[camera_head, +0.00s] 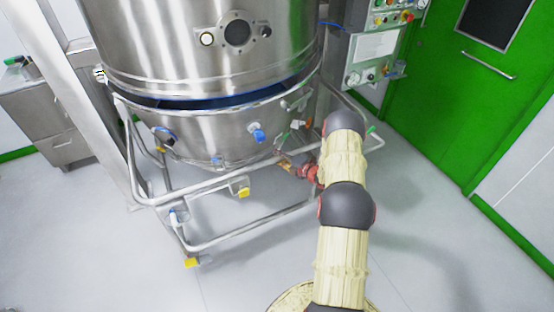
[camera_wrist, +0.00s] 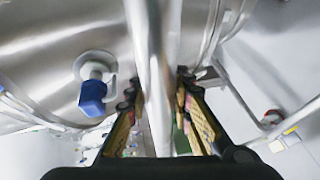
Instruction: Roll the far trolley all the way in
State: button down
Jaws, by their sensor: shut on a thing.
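The trolley (camera_head: 137,165) is a tubular steel frame carrying a rounded steel bowl (camera_head: 205,132). It stands beneath a large upper steel vessel (camera_head: 190,50), with a dark blue band showing between bowl and vessel. My gripper (camera_head: 302,168) is at the right side of the trolley's front, partly hidden by my arm. In the wrist view, my gripper (camera_wrist: 157,95) has a finger on each side of a steel tube (camera_wrist: 152,60) of the trolley and is shut on it. A blue-capped fitting (camera_wrist: 93,92) on the bowl is just left of the tube.
A steel column (camera_head: 75,100) and a steel cabinet (camera_head: 50,115) stand at the left. A control panel (camera_head: 375,50) is at the back right, beside a green door (camera_head: 450,100). The grey floor in front of the trolley is clear.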

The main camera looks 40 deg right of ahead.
jog(key=shift+w+d+r, duration=0.25)
jog(key=shift+w+r, duration=0.1)
jog(key=shift+w, duration=0.15)
jog(key=shift+w+d+r, duration=0.25)
jog(key=shift+w+r, duration=0.05)
jog(key=shift+w, duration=0.2)
jog(key=c, duration=2)
grip_release()
jog(key=shift+s+r, duration=0.1)
jog(key=o, duration=0.4)
jog(key=shift+s+a+f, duration=0.15)
jog(key=shift+f, duration=0.1)
jog(key=shift+c, duration=0.2)
jog(key=shift+o, duration=0.5)
jog(key=shift+a+f, duration=0.1)
jog(key=shift+f, duration=0.1)
jog(key=shift+s, duration=0.1)
jog(key=v, duration=1.2)
